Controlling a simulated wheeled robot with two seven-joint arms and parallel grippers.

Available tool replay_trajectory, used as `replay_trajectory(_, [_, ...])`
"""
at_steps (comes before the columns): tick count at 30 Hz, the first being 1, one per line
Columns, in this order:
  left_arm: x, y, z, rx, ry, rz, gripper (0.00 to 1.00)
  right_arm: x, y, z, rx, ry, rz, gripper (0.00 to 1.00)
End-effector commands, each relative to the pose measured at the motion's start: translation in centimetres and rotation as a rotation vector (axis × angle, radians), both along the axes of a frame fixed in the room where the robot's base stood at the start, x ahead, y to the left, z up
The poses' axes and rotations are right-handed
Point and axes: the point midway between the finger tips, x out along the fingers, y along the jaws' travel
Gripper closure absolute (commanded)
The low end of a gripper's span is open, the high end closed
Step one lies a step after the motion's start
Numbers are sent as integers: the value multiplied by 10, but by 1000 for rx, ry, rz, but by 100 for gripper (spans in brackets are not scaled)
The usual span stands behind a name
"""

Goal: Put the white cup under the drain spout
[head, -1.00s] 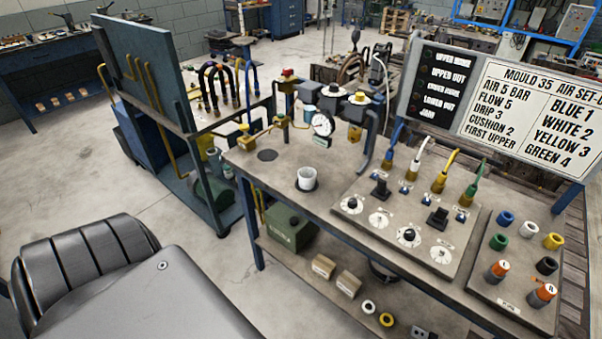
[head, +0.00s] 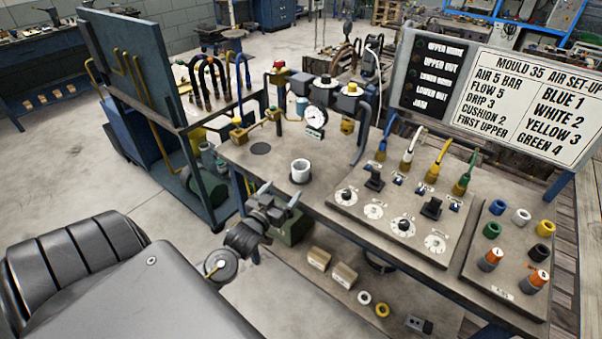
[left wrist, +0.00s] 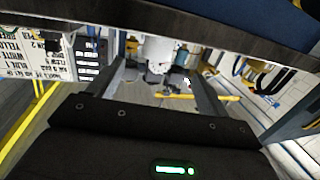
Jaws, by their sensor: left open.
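The white cup (head: 300,171) stands upright on a dark round patch at the front left of the bench top (head: 330,174). My left gripper (head: 280,190) is in front of the bench's front edge, just below the cup in the head view. Its fingers are spread, empty and apart from the cup. In the left wrist view the two fingers (left wrist: 155,82) stand wide apart under the dark bench edge. Brass and dark air fittings stand behind the cup; I cannot tell which part is the drain spout. My right gripper is not in view.
A gauge (head: 315,117) and a brass valve (head: 238,132) stand behind the cup. A dark disc (head: 260,149) lies left of it. A dial panel (head: 390,215) with coloured hoses is to the right. A lower shelf holds small boxes (head: 343,275).

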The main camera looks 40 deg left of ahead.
Motion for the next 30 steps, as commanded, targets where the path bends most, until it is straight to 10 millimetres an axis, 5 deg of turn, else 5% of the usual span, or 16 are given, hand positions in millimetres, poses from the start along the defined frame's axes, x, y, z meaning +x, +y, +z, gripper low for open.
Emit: replay_trajectory(30, [101, 21, 2, 2, 2, 1, 22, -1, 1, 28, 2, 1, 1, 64])
